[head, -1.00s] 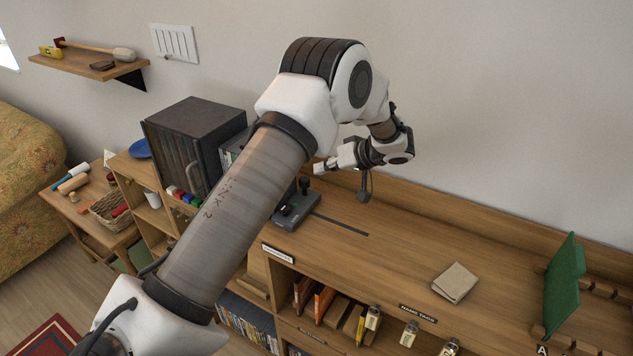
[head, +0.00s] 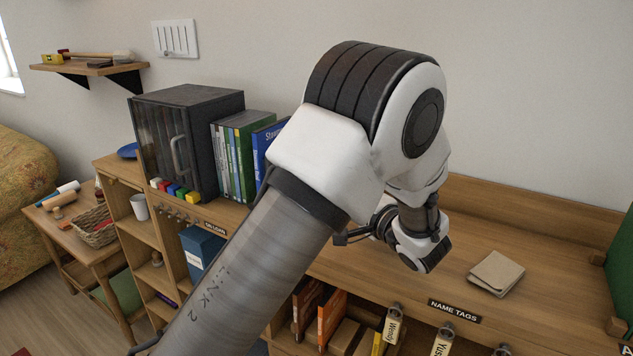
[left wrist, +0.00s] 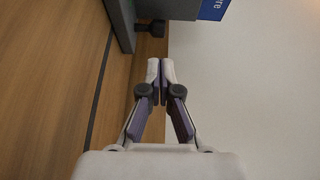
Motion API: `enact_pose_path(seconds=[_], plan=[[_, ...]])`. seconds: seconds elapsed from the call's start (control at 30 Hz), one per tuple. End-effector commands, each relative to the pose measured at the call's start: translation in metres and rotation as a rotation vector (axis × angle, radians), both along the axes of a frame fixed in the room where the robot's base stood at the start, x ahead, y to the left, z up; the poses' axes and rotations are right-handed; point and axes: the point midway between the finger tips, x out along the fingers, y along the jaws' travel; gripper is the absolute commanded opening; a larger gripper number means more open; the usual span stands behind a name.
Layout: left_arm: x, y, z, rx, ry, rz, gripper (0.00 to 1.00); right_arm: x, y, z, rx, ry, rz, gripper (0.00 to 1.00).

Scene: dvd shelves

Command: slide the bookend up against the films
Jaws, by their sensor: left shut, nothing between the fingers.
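The films (head: 238,160), several upright cases in grey, green and blue, stand beside a dark cabinet on the unit top in the head view. A blue film (left wrist: 212,8) shows at the top of the left wrist view. The bookend (left wrist: 122,25), grey with a black knob (left wrist: 150,28), is at the top left there, beyond my fingertips; my arm hides it in the head view. My left gripper (left wrist: 160,69) is shut and empty, apart from the bookend in the picture. Its fingers are hidden in the head view. My right gripper is not in view.
A dark groove (left wrist: 98,95) runs along the wooden top (left wrist: 45,90) towards the bookend. A dark cabinet (head: 190,135) stands left of the films. A folded paper (head: 496,272) lies on the top at the right, and the wall (left wrist: 250,95) rises behind.

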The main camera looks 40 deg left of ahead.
Motion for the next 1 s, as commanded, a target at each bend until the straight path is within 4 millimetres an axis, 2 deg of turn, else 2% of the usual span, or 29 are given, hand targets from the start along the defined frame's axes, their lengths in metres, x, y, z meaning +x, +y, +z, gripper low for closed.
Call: enact_pose_path(seconds=[0.03,0.3,0.5,0.63,1.0], plan=[[0.002,0.012,0.000,-0.006,0.002,0.004,0.00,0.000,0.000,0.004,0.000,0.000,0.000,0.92],[0.015,0.070,-0.002,-0.005,-0.001,0.005,0.00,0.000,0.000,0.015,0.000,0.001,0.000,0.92],[0.023,0.099,-0.003,-0.003,0.000,0.002,0.00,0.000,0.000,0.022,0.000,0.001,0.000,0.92],[0.025,0.106,-0.004,-0.001,-0.001,0.001,0.00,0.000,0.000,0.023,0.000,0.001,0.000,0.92],[0.025,0.108,-0.006,-0.002,-0.001,0.002,0.00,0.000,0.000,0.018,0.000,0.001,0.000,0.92]])
